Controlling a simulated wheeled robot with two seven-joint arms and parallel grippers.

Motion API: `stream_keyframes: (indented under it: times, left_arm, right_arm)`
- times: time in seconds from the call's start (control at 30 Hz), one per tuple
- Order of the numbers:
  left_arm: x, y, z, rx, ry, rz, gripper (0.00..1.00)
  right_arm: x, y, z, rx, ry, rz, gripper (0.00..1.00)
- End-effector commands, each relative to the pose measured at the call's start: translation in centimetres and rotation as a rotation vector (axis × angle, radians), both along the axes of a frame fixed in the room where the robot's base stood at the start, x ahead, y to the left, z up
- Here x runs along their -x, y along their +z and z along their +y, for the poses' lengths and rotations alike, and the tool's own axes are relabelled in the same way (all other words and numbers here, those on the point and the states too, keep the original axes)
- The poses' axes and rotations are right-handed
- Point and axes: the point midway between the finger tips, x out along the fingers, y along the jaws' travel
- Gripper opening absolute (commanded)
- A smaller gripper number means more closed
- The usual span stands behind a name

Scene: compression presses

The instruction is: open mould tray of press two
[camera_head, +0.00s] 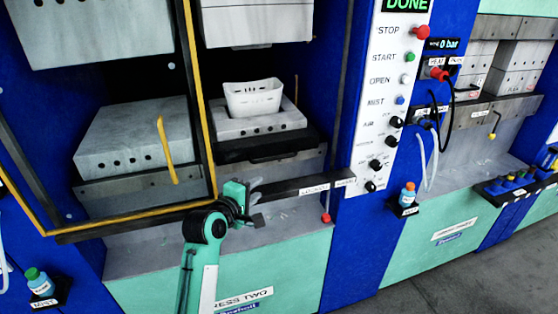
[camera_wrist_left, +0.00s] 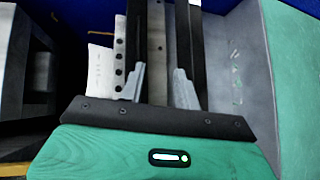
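Press two has its name label (camera_head: 240,297) low on its mint front panel. Inside the press, a grey block with holes (camera_head: 262,124) carries a white crate-like part (camera_head: 253,99). A black tray-like slab (camera_head: 268,151) sits under the block; I cannot tell for sure that it is the mould tray. My left gripper (camera_head: 259,201) is in front of and below it, beside a dark labelled bar (camera_head: 297,189). In the left wrist view the two fingers of the left gripper (camera_wrist_left: 158,88) stand apart, with a grey-brown surface behind the gap. No hold shows. My right gripper is not seen.
A yellow-edged guard frame (camera_head: 152,212) with a yellow handle (camera_head: 166,150) stands left of my gripper. A red ball knob (camera_head: 326,217) hangs right of it. The control panel (camera_head: 372,110) reads DONE above. A bottle (camera_head: 408,194) stands on a small shelf at right.

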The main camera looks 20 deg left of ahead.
Motion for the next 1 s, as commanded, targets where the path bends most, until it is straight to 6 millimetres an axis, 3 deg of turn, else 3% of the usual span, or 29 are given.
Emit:
stream_keyframes:
  times: [0.1, 0.23, 1.0]
  left_arm:
    - [-1.5, 2.0, 0.2, 0.103, 0.022, -0.041, 0.32]
    - [-2.4, 2.7, 0.2, 0.141, 0.030, -0.054, 0.32]
    - [-13.4, 1.1, -2.0, 0.137, 0.029, -0.052, 0.32]
  right_arm:
    - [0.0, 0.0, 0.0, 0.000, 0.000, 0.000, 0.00]
    - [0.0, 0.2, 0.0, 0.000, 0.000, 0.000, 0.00]
    - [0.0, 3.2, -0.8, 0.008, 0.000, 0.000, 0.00]
